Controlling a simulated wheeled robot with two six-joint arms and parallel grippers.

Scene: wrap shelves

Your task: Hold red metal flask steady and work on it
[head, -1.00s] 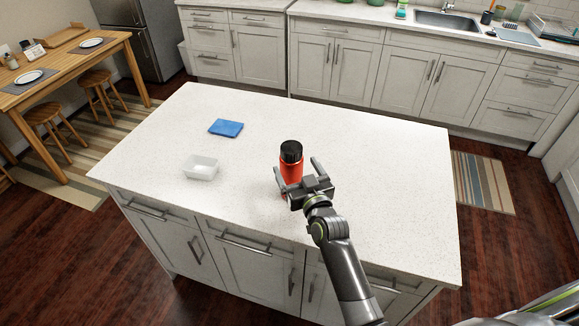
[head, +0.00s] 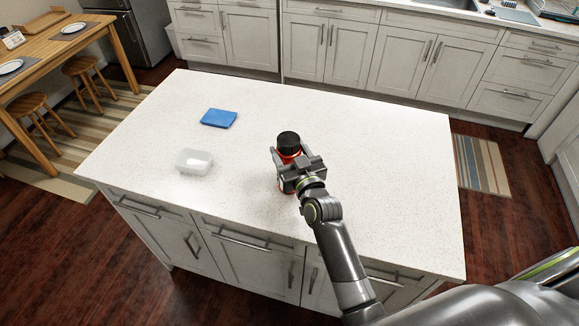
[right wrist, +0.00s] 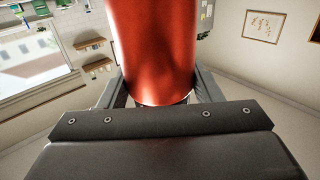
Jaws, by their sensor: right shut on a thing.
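My right gripper (head: 294,165) is shut on the flask's body, with one finger on each side. In the right wrist view the red flask body (right wrist: 153,50) fills the space between the fingers. The gripper hides the lower part of the flask in the head view. My left gripper is not in view.
A clear plastic box (head: 194,161) and a folded blue cloth (head: 219,118) lie on the counter left of the flask. The counter right of the flask is bare. A wooden table (head: 45,50) with stools stands beyond at the left.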

